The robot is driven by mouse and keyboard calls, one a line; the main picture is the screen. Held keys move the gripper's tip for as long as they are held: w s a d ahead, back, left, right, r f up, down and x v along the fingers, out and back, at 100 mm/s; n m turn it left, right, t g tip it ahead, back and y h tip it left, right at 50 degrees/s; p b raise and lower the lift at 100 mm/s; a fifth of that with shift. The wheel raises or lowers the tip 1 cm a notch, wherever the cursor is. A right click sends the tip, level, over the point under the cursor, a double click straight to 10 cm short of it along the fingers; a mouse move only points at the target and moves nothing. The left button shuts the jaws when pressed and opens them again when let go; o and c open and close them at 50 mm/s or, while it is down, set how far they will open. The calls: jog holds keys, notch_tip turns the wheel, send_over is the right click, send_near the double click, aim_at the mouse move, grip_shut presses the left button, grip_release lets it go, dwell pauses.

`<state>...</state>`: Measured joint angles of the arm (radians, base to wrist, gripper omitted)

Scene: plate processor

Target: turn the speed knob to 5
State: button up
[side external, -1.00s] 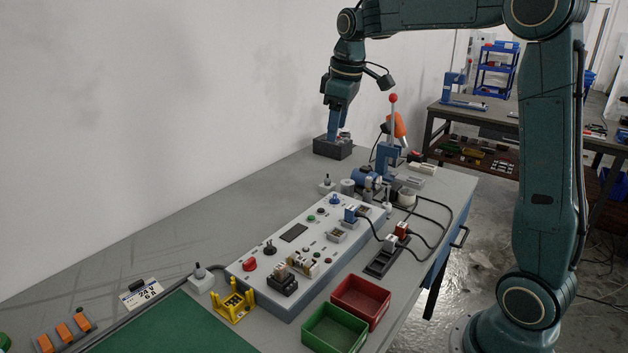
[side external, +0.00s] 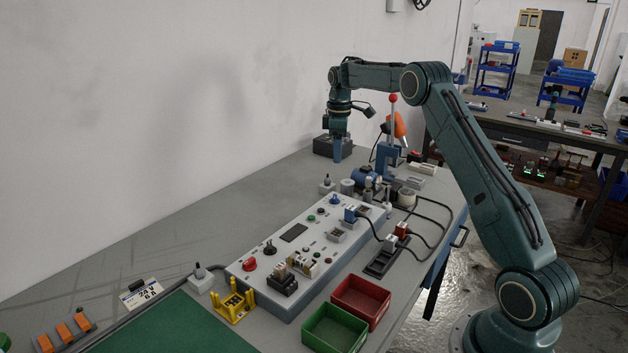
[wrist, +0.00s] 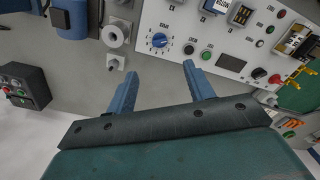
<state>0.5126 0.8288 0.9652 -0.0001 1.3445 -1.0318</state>
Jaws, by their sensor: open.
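The speed knob is a small blue knob (wrist: 159,40) with a ring of scale marks on the white panel (wrist: 178,18). It also shows at the far end of the panel in the side view, as a blue knob (side external: 334,199). The pointer's exact number is too small to read. My gripper (wrist: 160,68) is open, with two blue fingers apart and nothing between them. The knob shows just past the fingertips in the wrist view. In the side view my gripper (side external: 337,156) points down above the bench, behind the panel and apart from the knob.
A grey cylinder (wrist: 115,35) sits beside the panel. Green and red bins (side external: 335,328) lie in front.

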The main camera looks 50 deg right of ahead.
aim_at(335, 199)
jog(key=shift+d+f, duration=0.15)
jog(key=shift+f, duration=0.1)
notch_tip(335, 199, down, 14)
jog(key=shift+r, duration=0.2)
dwell(0.6)
jog(key=c, duration=1)
